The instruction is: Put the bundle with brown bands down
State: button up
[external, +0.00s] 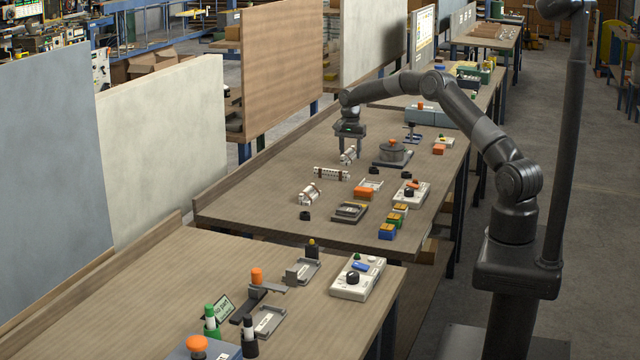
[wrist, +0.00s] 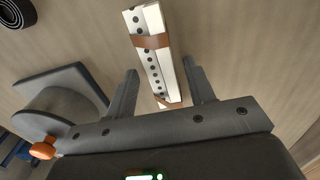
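A white bundle with brown bands and a row of dark holes (wrist: 155,62) lies between the fingers of my gripper (wrist: 160,68) in the wrist view. The fingers stand apart, with a gap on each side of the bundle, so my gripper is open.
A dark tape roll (wrist: 17,12) lies left. Bare tabletop (external: 262,195) is at left.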

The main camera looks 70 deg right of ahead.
aim_at(350, 157)
jog(key=shift+o, duration=0.2)
notch_tip(350, 157, up, 12)
jog(key=s+a+r+n+t+h, duration=0.1)
jog(key=s+a+r+n, duration=0.1)
jog(key=a+r, duration=0.45)
jog(key=s+a+r+n, duration=0.2)
jog(key=a+r+n, duration=0.1)
jog(key=a+r, duration=0.35)
jog(key=s+a+r+n+t, duration=0.2)
jog(key=s+a+r+n, duration=0.3)
jog(key=s+a, duration=0.6)
jog(key=s+a+f+n+t, duration=0.1)
jog(key=s+a, duration=0.3)
jog(key=s, duration=0.4)
jog(key=s+a+f+n+t, duration=0.1)
jog(key=s+a+f+n, duration=0.2)
jog(key=s, duration=0.6)
jog(key=s+a+f+n+y, duration=0.1)
jog(key=s+a+n, duration=0.3)
jog(key=s, duration=0.5)
jog(key=shift+s+a+f+t, duration=0.15)
jog(key=shift+a+f+t, duration=0.25)
jog(key=shift+a+f, duration=0.55)
